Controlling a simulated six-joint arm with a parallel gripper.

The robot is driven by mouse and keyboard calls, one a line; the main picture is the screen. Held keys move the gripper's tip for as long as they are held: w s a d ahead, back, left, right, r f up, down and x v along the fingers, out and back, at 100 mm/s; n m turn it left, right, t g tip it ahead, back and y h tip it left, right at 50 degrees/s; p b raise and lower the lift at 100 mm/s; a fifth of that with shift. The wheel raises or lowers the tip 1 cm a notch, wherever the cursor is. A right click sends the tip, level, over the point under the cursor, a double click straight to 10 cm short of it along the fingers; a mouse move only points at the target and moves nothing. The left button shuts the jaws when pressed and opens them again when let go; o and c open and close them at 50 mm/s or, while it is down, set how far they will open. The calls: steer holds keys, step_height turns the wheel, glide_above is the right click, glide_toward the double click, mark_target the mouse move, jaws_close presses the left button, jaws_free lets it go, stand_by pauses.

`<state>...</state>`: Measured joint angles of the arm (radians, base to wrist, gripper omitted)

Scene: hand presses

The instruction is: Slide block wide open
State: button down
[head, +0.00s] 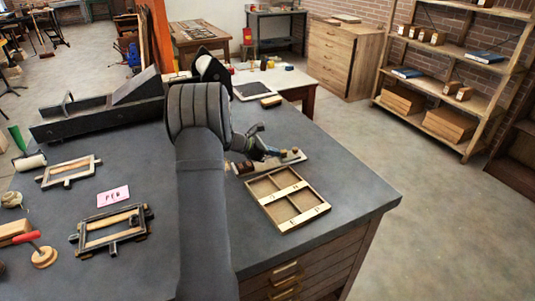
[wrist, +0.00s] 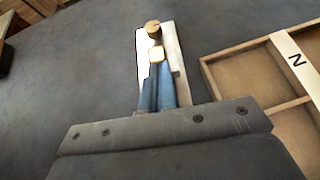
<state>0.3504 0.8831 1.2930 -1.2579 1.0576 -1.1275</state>
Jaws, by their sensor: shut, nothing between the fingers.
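A narrow pale board (head: 292,158) lies on the dark bench beside a wooden tray. It carries a round wooden knob (wrist: 152,28) and a small cream block (wrist: 156,54); the knob also shows in the head view (head: 296,151). Which piece is the slide block is not clear. My gripper (head: 272,152) is low over the board, with its blue fingers together and nothing held. In the wrist view my fingertips (wrist: 157,66) are right beside the cream block; I cannot tell if they touch it. My gripper hides part of the board.
The divided wooden tray (head: 274,220), with marked slats, lies just right of the board. Left of my arm are two wooden frames (head: 68,172) (head: 84,241), a pink card (head: 113,196) and a red-handled tool (head: 28,237). A long dark press (head: 95,116) stands behind. The bench's right front is clear.

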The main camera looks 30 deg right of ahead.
steer(key=shift+a, duration=0.55)
steer(key=a, duration=0.3)
steer(key=shift+w+a, duration=0.1)
steer(key=shift+w, duration=0.05)
steer(key=v, duration=0.9)
steer(key=shift+a+r, duration=0.25)
steer(key=shift+a, duration=0.05)
steer(key=shift+d, duration=0.1)
steer(key=x, duration=1)
steer(key=d, duration=0.3)
steer(key=shift+d, duration=0.4)
steer(key=shift+a, duration=0.85)
